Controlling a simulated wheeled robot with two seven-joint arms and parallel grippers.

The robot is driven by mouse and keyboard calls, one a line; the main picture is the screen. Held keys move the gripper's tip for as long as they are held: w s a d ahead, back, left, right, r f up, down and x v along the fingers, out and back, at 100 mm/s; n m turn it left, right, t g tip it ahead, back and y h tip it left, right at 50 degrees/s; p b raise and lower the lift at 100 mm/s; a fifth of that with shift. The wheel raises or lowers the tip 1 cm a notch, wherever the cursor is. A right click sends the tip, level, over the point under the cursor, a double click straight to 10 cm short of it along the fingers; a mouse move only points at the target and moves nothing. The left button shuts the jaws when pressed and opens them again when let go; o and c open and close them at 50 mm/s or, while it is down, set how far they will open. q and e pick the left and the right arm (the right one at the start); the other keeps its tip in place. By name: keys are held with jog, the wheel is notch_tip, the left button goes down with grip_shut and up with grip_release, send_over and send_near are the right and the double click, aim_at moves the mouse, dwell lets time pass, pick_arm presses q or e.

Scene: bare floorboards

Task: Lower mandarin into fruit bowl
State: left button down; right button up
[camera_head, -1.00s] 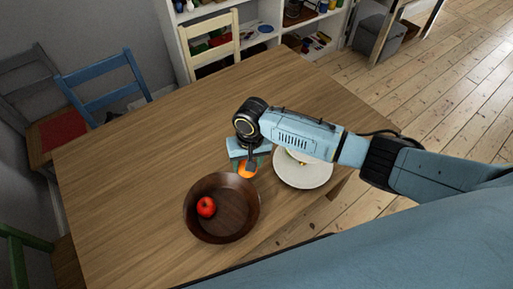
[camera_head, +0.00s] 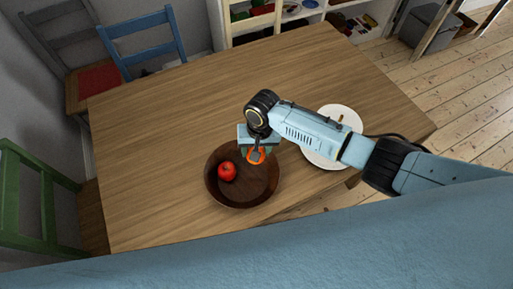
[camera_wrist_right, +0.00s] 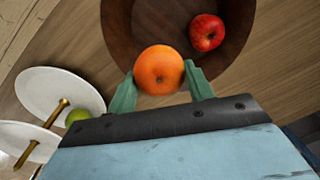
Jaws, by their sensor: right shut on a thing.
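The orange mandarin (camera_head: 257,156) is held by my right gripper (camera_head: 256,155), and it also shows between the green fingertips in the right wrist view (camera_wrist_right: 159,70). The dark brown wooden fruit bowl (camera_head: 228,201) stands on the table, with a red apple (camera_head: 227,171) inside it at the left. In the head view the mandarin is over the far part of the bowl. In the right wrist view the bowl (camera_wrist_right: 118,30) lies behind the mandarin, and the apple (camera_wrist_right: 207,32) is beside it to the right. My left gripper is not in view.
A white tiered stand (camera_head: 322,154) is right of the bowl; the right wrist view shows its two plates (camera_wrist_right: 50,92) and a green fruit (camera_wrist_right: 77,117). The wooden table (camera_head: 160,130) is clear to the left. Chairs (camera_head: 145,40) stand around it.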

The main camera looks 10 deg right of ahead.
aim_at(260, 149)
dwell(0.4)
jog(key=shift+f+b, duration=1.55)
jog(key=shift+f, duration=0.95)
jog(key=shift+f+b, duration=1.9)
jog(key=shift+f, duration=0.9)
jog(key=o, duration=1.1)
jog(key=r+p, duration=0.1)
jog(key=r, duration=0.3)
jog(key=r+p, duration=0.1)
jog(key=r, duration=0.4)
jog(key=d+r, duration=0.1)
jog(key=r, duration=0.3)
jog(key=shift+r+p, duration=0.25)
jog(key=shift+p, duration=0.15)
jog(key=shift+s, duration=0.1)
